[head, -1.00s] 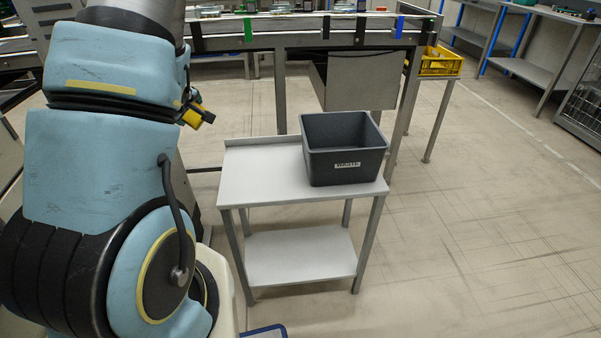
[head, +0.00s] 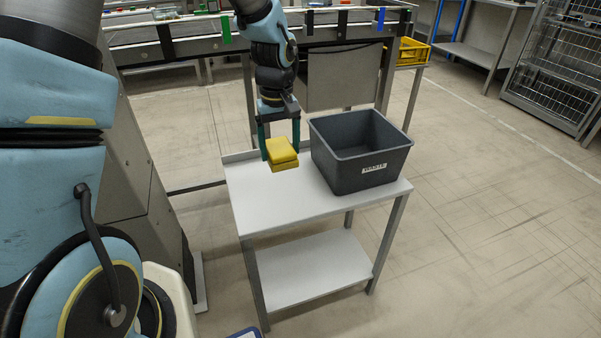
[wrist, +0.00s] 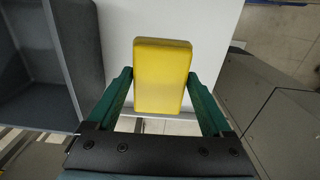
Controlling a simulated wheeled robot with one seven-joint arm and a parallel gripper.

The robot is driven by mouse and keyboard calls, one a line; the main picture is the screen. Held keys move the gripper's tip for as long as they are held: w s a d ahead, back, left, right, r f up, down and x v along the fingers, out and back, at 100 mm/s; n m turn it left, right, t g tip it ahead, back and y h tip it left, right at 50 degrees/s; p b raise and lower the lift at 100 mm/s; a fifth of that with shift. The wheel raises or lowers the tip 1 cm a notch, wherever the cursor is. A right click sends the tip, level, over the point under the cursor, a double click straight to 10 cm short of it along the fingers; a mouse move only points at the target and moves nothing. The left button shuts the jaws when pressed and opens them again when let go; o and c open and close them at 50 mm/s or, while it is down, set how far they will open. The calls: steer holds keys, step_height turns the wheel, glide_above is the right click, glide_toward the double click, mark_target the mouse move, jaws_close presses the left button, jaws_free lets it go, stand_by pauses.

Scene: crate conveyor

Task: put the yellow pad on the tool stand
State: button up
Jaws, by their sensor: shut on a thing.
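The yellow pad (head: 282,152) is a small block held between the green fingers of my gripper (head: 280,145). In the wrist view the pad (wrist: 162,75) fills the space between the fingers of my gripper (wrist: 160,95). My gripper points down and is shut on the pad, over the left part of the light grey stand (head: 270,204), beside the bin. The pad appears to be above the stand's top; the exact gap is hard to tell.
A dark grey bin (head: 338,168) with a white label takes up the right part of the stand's top. The stand has a lower shelf (head: 310,270), which is empty. A conveyor (head: 180,40) runs behind, and a yellow crate (head: 410,51) stands at the back right.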

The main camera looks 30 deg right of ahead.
mark_target(283, 190)
steer(key=f, duration=0.9)
steer(key=shift+s+f, duration=0.2)
steer(key=shift+f, duration=0.15)
steer(key=shift+c, duration=0.6)
steer(key=o, duration=1.1)
steer(key=shift+c, duration=0.2)
